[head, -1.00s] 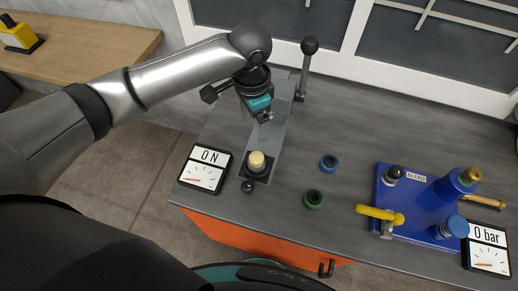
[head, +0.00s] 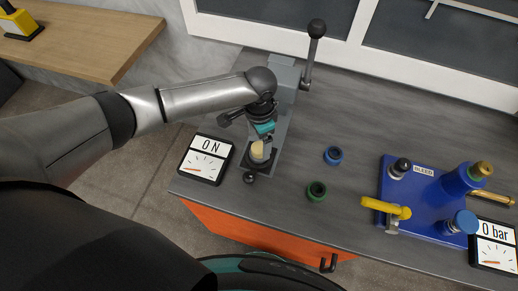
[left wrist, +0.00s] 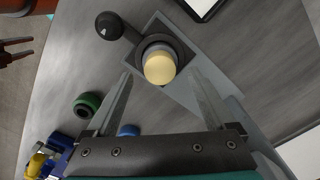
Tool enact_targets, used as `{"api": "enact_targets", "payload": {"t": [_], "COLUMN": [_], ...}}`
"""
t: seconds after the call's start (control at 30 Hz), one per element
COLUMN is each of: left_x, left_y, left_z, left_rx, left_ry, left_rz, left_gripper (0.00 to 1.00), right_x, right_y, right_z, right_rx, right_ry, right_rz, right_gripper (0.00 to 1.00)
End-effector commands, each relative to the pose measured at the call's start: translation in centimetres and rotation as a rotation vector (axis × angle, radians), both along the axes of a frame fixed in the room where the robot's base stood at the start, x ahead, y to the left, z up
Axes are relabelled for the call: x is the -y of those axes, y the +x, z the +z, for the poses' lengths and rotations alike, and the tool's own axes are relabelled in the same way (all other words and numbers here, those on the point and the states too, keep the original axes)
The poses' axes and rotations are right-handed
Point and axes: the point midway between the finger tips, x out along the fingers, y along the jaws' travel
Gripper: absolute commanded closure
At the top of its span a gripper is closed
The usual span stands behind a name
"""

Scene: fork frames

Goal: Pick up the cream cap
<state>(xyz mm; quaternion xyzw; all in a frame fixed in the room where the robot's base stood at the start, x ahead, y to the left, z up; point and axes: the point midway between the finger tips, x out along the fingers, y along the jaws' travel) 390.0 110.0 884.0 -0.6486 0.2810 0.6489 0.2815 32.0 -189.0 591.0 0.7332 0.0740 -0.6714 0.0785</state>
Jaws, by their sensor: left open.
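The cream cap (head: 259,150) sits upright in a dark round holder on the grey press base at the table's left end. In the left wrist view the cream cap (left wrist: 159,68) shows its round top, with the dark holder ring (left wrist: 178,50) around its lower part. My left gripper (head: 263,140) is just above the cap and hides part of it in the head view. In the left wrist view its fingers (left wrist: 165,92) are spread wide with the cap between and beyond their tips, apart from both. My right gripper does not show.
A lever with a black knob (head: 316,28) rises behind my left gripper. An ON gauge (head: 206,159) lies left of the holder. A blue ring (head: 333,155) and a green ring (head: 316,191) lie to the right, before the blue pump unit (head: 428,205). A black ball knob (head: 249,177) is in front.

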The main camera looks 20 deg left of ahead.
Motion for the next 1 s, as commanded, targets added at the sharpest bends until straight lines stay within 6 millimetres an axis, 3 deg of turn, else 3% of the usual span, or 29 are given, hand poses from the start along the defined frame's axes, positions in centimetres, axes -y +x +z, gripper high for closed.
{"api": "enact_targets", "payload": {"t": [0.13,0.4,1.0], "left_x": [-0.02,-0.02,-0.05], "left_y": [-0.05,-0.06,-0.06], "left_z": [-1.65,-1.76,-1.74], "left_rx": [-0.001,0.0,0.0], "left_ry": [0.001,0.0,0.0], "left_rz": [0.001,0.0,0.0], "left_gripper": [0.12,0.13,0.81], "right_x": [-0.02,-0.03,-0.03], "right_y": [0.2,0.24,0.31], "right_z": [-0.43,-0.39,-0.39], "right_rx": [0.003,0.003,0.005], "right_ry": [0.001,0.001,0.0], "right_rz": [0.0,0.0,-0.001], "right_gripper": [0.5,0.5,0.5]}}
